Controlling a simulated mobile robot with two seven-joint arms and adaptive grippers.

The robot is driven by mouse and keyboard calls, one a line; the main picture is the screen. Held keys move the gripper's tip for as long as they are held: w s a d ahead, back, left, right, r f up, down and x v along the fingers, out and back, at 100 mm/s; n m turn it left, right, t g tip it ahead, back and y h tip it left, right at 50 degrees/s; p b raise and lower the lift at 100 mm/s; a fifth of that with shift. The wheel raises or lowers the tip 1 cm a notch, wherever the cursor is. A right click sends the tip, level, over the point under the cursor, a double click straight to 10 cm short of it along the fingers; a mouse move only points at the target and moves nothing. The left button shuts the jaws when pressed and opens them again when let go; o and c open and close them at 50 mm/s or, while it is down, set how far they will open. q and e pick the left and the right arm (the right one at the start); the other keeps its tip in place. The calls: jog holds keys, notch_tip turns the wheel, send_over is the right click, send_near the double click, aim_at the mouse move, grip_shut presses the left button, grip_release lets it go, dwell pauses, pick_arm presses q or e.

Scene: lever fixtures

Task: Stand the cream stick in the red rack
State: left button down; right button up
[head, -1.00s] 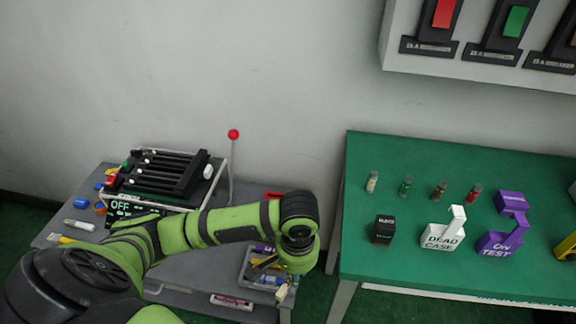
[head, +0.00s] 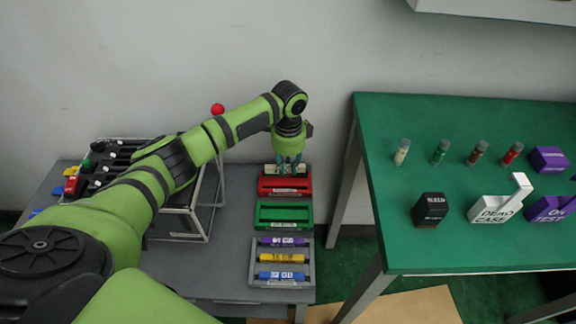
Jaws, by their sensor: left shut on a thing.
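The red rack (head: 285,188) stands on the grey table at the right side, toward the wall. My left gripper (head: 289,163) points down just behind the red rack's front face, as seen in the head view. It is shut on the cream stick (head: 270,170), which looks level from left to right. The fingers hide the middle of the stick. I cannot tell whether the stick touches the rack or hangs just above it. My right gripper is out of view.
A green rack (head: 284,214) stands in front of the red one. A grey tray (head: 253,264) with purple, yellow and blue sticks is nearer. A metal frame (head: 204,212) stands left, under my arm. A green table (head: 390,193) with vials and blocks is at right.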

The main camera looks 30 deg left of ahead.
aim_at(288, 175)
pick_arm(q)
jog(key=shift+w+a+m, duration=0.25)
jog(key=shift+w+m, duration=0.05)
jog(key=shift+w, duration=0.1)
jog(key=shift+r+p, duration=0.1)
jog(key=shift+p, duration=0.4)
jog(key=shift+f+b, duration=0.4)
jog(key=shift+f, duration=0.3)
notch_tip(288, 175, down, 2)
jog(key=shift+f+b, duration=0.15)
jog(key=shift+b, duration=0.45)
jog(key=shift+f, duration=0.3)
jog(key=shift+f+b, duration=0.6)
jog(key=shift+f, duration=0.3)
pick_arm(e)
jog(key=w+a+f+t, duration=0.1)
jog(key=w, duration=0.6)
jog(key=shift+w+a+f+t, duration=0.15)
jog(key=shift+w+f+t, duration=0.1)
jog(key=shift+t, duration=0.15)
